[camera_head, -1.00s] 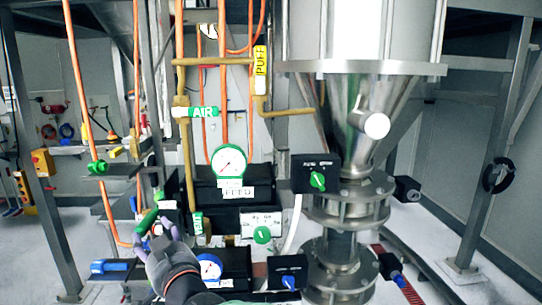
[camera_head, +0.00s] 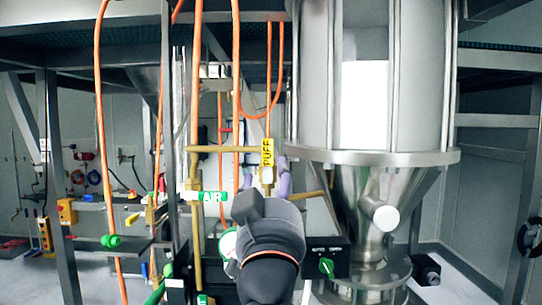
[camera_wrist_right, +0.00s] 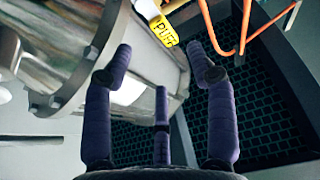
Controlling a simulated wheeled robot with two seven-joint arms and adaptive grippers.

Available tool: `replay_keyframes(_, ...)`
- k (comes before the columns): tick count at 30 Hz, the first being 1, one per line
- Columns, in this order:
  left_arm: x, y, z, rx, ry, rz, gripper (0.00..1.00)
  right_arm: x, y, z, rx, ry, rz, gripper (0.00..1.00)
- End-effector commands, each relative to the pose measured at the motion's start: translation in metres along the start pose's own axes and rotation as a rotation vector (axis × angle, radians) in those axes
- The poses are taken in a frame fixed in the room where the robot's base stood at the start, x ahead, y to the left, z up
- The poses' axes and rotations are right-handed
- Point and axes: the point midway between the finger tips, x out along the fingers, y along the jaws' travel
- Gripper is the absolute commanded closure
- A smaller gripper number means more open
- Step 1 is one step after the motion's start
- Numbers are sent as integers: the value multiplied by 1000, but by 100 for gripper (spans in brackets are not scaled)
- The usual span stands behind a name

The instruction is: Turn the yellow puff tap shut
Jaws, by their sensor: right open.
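The yellow puff tap handle (camera_head: 267,152) stands upright on its brass pipework, with black PUFF lettering. My right gripper (camera_head: 266,183) is raised in front of the pipework, just below the handle in the head view. Its wrist hides part of the pipe and the gauge. In the right wrist view, the handle (camera_wrist_right: 164,30) shows beyond the fingertips, near the top. The purple fingers (camera_wrist_right: 160,62) are spread apart with nothing between them. The handle looks clear of the fingers. My left gripper is not in view.
The steel hopper (camera_head: 400,158) stands close on the right of the tap. A brass pipe (camera_head: 196,230) with a green AIR handle (camera_head: 211,196) stands on the left. Orange hoses (camera_head: 236,90) hang nearby. A black box with a green knob (camera_head: 326,266) is at lower right.

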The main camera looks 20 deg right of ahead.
Motion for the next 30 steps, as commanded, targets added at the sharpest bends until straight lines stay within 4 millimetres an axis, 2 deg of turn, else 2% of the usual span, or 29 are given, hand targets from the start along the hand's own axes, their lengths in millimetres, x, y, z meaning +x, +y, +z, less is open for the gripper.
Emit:
replay_keyframes(1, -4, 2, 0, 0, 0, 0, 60, 12, 1, -2, -2, -1, 4, 43)
replay_keyframes(6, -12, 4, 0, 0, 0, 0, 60, 42, 0, -2, -1, -1, 3, 43)
replay_keyframes(12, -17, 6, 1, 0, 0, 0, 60, 67, 0, -1, 0, 0, 0, 43)
replay_keyframes(18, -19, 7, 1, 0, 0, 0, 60, 76, 0, 0, 1, 0, -1, 43)
replay_keyframes(26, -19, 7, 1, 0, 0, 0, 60, 77, 0, 0, 2, 0, -2, 43)
replay_keyframes(30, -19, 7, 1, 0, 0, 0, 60, 77, 0, 0, 2, 0, -1, 83)
